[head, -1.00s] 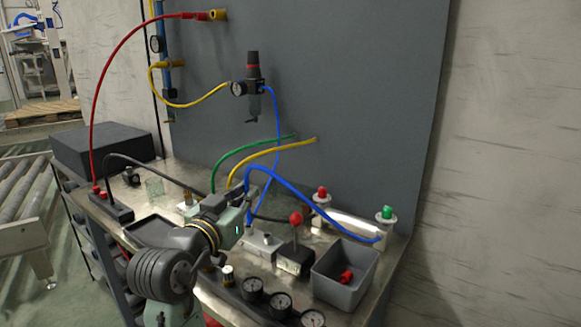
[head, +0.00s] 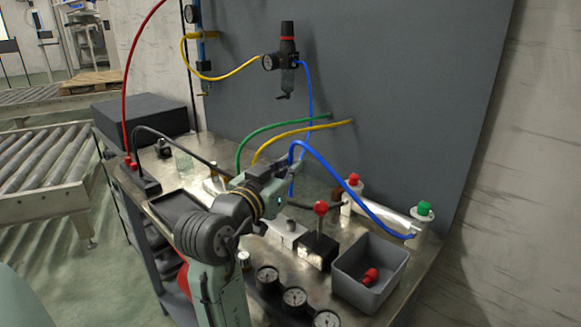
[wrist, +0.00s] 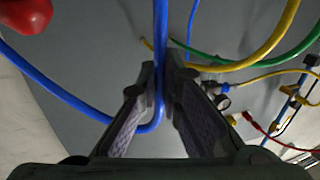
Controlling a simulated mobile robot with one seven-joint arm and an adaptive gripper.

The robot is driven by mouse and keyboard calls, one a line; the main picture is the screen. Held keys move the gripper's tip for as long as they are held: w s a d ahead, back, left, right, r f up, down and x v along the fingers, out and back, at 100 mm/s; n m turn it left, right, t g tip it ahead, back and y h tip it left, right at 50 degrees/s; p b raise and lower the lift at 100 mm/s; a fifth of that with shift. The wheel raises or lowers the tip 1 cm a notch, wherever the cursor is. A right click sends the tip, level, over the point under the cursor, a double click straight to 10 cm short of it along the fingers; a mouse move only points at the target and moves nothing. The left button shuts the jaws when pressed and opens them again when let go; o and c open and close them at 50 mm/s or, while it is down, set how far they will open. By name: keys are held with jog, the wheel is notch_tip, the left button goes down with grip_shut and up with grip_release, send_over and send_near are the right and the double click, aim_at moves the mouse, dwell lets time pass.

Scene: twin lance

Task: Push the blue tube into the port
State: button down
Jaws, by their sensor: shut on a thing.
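The blue tube (head: 345,178) arches from the right end of a metal cylinder (head: 385,208) up to my gripper (head: 284,168). My gripper is shut on it; the wrist view shows the tube (wrist: 160,60) running between the two fingers (wrist: 160,105) and bending sharply at them. In the head view a short length of tube hangs below the fingers, above a pale block (head: 284,232) on the bench. The free end seems clear of the block. I cannot make out the port opening.
A red-knobbed lever (head: 320,208) stands right of the pale block, with a grey bin (head: 370,272) beyond it. Several gauges (head: 294,297) line the front edge. Green (head: 275,128) and yellow (head: 300,130) hoses arch behind my gripper. A regulator (head: 287,60) hangs on the panel.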

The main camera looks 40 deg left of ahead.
aim_at(290, 193)
jog(key=shift+f+b, duration=1.95)
jog(key=shift+f, duration=0.8)
jog(key=shift+w+f+b, duration=0.1)
jog(key=shift+f+b, duration=0.8)
jog(key=shift+f, duration=0.25)
jog(key=shift+r, duration=0.1)
jog(key=shift+r+p, duration=0.65)
jog(key=shift+r, duration=0.1)
jog(key=shift+f+b, duration=0.65)
jog(key=shift+f, duration=0.2)
dwell(0.5)
jog(key=c, duration=1.7)
grip_release()
